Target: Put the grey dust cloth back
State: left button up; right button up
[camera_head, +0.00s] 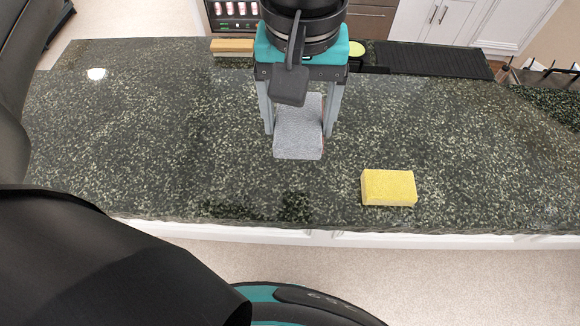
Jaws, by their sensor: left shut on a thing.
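The grey dust cloth (298,142) is a small grey block-like piece over the dark granite counter (180,150). My left gripper (298,130) points down with one finger on each side of the cloth and is shut on it. A dark patch shows on the counter just in front of the cloth. I cannot tell for certain how high the cloth is above the stone. My right gripper is not in view.
A yellow sponge (388,187) lies on the counter near its front edge, right of the cloth. A black ribbed mat (432,60) lies at the back right. A wooden piece (231,46) and a yellow-green round thing (356,48) are at the back. The counter's left side is clear.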

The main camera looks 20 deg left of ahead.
pick_arm(q)
jog(key=p, duration=0.1)
send_near(296, 185)
notch_tip(296, 185, down, 6)
jog(key=shift+r, duration=0.25)
jog(key=shift+f, duration=0.3)
jog(key=shift+f, duration=0.1)
jog(key=o, duration=1.1)
